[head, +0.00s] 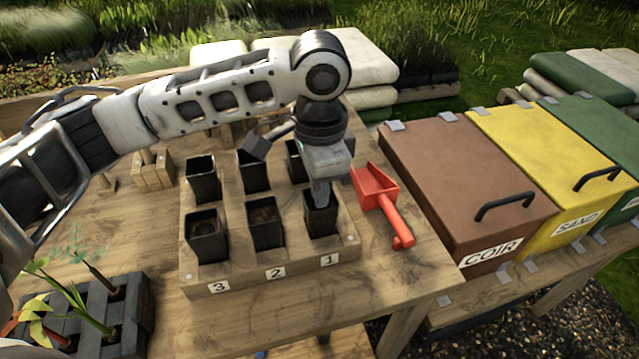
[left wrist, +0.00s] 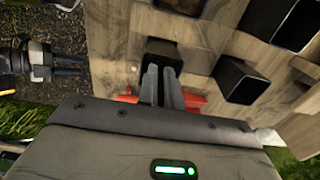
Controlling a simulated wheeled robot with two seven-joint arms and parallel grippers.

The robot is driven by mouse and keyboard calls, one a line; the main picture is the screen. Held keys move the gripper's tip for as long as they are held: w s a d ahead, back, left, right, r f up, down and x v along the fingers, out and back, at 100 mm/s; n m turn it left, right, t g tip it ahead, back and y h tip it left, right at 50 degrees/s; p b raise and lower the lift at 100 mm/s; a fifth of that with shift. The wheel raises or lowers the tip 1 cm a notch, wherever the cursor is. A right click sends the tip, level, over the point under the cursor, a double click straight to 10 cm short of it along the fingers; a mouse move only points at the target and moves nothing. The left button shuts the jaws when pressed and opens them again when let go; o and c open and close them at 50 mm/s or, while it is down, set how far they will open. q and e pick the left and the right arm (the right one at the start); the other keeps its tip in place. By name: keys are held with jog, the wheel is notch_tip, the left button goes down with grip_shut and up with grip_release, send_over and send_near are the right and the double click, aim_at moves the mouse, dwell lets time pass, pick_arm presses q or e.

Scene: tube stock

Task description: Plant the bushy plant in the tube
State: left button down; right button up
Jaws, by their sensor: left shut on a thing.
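My left gripper (head: 322,190) points down at the front black tube (head: 322,222) above label 1. It is shut, seemingly on that tube's rim; the fingers hide the exact contact. In the left wrist view the gripper's fingers (left wrist: 161,80) end at the tube's mouth (left wrist: 162,52). The tube stands upright in the wooden rack (head: 300,272). Seedlings stand in a dark grey crate (head: 135,305) at lower left. The wispy, small-leaved one (head: 75,247) looks bushiest, but I cannot be sure. What seems to be my right gripper (left wrist: 68,65) shows at the wrist view's left edge.
Front tubes 2 (head: 267,232) and 3 (head: 207,245) hold brown soil; more tubes stand behind. A red scoop (head: 378,190) lies right of the rack. Closed brown COIR (head: 450,175) and yellow SAND (head: 545,150) bins stand farther right. The table front is clear.

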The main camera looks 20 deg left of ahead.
dwell(0.4)
pick_arm(q)
jog(key=c, duration=1.5)
grip_release()
jog(key=c, duration=0.4)
jog(key=shift+c, duration=0.2)
jog(key=shift+r, duration=4.55)
jog(key=shift+f, duration=0.1)
